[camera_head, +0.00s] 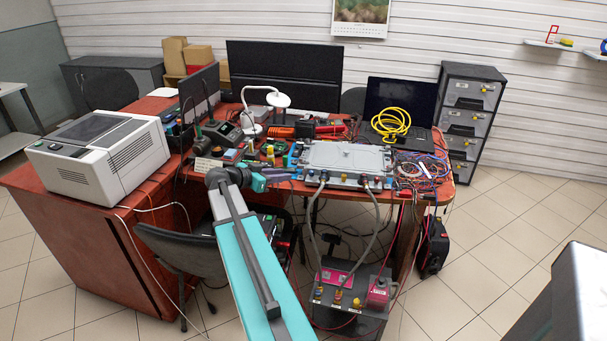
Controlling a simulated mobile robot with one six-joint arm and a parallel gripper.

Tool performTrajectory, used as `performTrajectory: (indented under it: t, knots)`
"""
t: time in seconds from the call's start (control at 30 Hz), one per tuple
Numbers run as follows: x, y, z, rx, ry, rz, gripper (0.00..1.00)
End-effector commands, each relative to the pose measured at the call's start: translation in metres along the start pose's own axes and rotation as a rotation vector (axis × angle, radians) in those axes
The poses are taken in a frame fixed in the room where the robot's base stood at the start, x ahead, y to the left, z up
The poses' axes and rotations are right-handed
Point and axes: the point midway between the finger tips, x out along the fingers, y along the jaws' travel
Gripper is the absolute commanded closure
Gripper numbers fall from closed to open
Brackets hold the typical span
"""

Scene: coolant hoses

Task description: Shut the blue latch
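A flat silver unit (345,157) lies on the red-brown desk (455,190), its front edge facing me. Small blue parts (312,173) show at its front left, where a grey hose (315,210) meets it. A second grey hose (377,215) joins the front right. Which blue part is the latch, and whether it is open or shut, is too small to tell. My arm reaches up from the bottom of the picture. My gripper (285,173) is just left of the unit's front left corner, at about desk height. Its fingers are too small to read, and contact cannot be told.
Both hoses drop to a dark box (345,300) on the floor. Loose wires (425,168) and a laptop with a yellow cable coil (391,123) crowd the right side. A white lamp (265,105) and small tools stand left. A chair (180,250) is below.

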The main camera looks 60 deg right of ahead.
Motion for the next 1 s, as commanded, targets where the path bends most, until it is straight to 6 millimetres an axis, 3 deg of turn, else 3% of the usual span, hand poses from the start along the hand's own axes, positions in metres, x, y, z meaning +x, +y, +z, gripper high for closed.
performTrajectory:
  t: [0.37,1.0]
  knots:
    - [0.015,-0.002,0.0,-0.001,0.0,-0.001,0.77]
    - [0.104,-0.003,0.0,-0.002,-0.001,-0.001,0.77]
